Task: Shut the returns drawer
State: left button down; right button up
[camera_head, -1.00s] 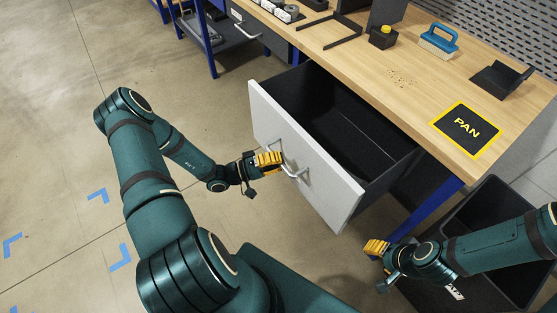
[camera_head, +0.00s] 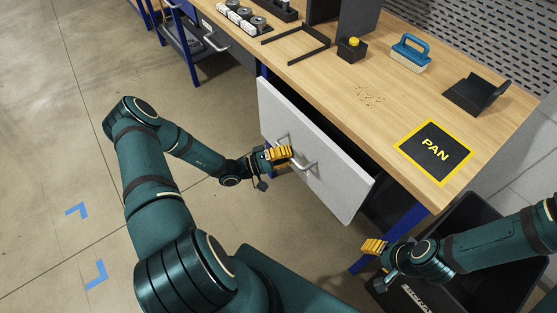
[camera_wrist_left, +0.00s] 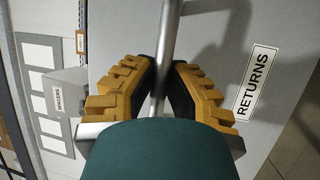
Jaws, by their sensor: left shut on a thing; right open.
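The returns drawer (camera_head: 335,185) has a light grey front and a metal bar handle (camera_head: 308,167). It sits under the right part of the workbench and stands slightly open, with a narrow dark gap behind its front. Its RETURNS label (camera_wrist_left: 254,82) shows in the left wrist view. My left gripper (camera_head: 279,155) is at the drawer front, shut on the handle, which also runs between its yellow fingers in the left wrist view (camera_wrist_left: 165,60). My right gripper (camera_head: 374,246) is open and empty, low in front of the bench's right end.
A dark bin (camera_head: 475,220) stands below my right arm. Floor at left is clear.

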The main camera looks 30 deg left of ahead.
pick_arm(q)
jog(key=w+d, duration=0.1)
jog(key=w, duration=0.1)
jog(key=w+d, duration=0.1)
jog(key=w, duration=0.3)
jog(key=shift+w+d+b, duration=0.25)
jog(key=shift+d+b, duration=0.1)
jog(key=shift+d, duration=0.05)
jog(key=c, duration=1)
grip_release()
jog(key=shift+s+a, duration=0.1)
jog(key=shift+a, duration=0.05)
send_near(301, 146)
jog(key=shift+a+f, duration=0.15)
jog(key=shift+a, duration=0.05)
